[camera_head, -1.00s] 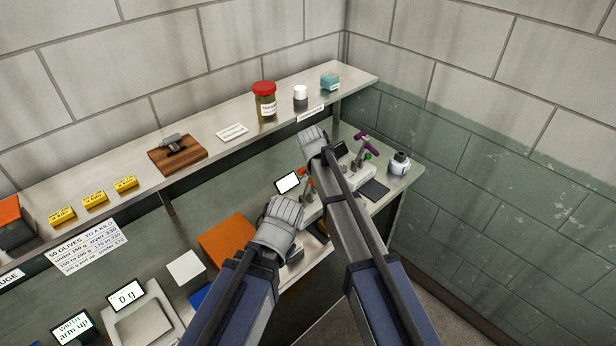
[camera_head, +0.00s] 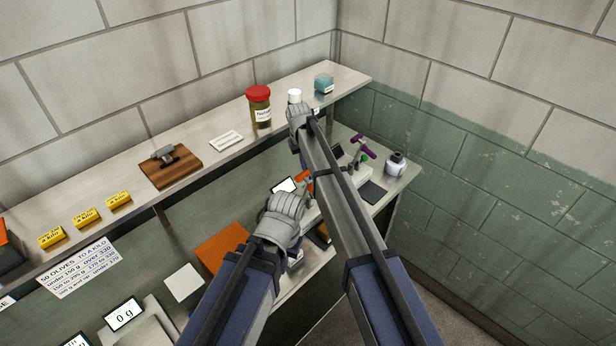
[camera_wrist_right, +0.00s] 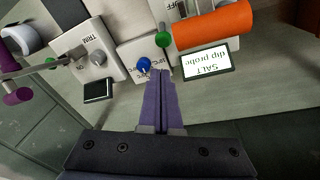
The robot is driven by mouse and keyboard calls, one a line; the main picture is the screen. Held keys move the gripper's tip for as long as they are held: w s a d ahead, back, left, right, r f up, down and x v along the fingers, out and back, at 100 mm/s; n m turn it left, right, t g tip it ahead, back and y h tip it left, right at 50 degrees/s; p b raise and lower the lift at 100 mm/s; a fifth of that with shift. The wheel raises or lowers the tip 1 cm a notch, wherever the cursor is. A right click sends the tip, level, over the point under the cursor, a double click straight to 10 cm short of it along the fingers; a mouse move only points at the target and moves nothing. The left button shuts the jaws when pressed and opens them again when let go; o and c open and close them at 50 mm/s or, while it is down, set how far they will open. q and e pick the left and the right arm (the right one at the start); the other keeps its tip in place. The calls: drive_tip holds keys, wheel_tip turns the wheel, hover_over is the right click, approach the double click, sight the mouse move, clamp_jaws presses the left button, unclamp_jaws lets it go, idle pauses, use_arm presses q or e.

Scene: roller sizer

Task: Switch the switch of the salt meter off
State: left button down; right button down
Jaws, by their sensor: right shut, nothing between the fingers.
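The salt meter's lit screen (camera_wrist_right: 207,60), reading "SALT dip probe" upside down, is right of centre in the right wrist view. An orange cylinder (camera_wrist_right: 214,22) lies across the picture beside it, with a green ball (camera_wrist_right: 162,40) near its left end. A white housing with partly cut-off "OFF" lettering (camera_wrist_right: 178,9) is at the top edge. My right gripper (camera_wrist_right: 160,75) is shut and empty; its purple fingers point towards a box with a blue knob (camera_wrist_right: 144,64). In the head view my right gripper (camera_head: 300,115) overlaps the shelf edge.
A box marked "TRIM" (camera_wrist_right: 84,45) and a small dark screen (camera_wrist_right: 98,91) are left of the fingers. A red-lidded jar (camera_head: 259,108) stands on the shelf (camera_head: 215,160) above the bench. A white bottle (camera_head: 395,164) stands near the bench's right end.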

drive_tip(key=f+b, duration=0.3)
drive_tip(key=w+f+b, duration=0.1)
drive_tip(key=f+b, duration=0.5)
drive_tip(key=b, duration=0.1)
drive_tip(key=shift+w+d+f, duration=0.15)
drive_tip(key=shift+w+f, duration=0.15)
drive_tip(key=shift+f, duration=0.1)
drive_tip(key=shift+s+r, duration=0.1)
idle(0.3)
drive_tip(key=shift+s+d+r+p, duration=0.6)
drive_tip(key=shift+s+d+p, duration=0.05)
drive_tip(key=shift+s+p, duration=0.1)
drive_tip(key=shift+s+d, duration=0.15)
drive_tip(key=shift+d, duration=0.15)
drive_tip(key=shift+a, duration=0.1)
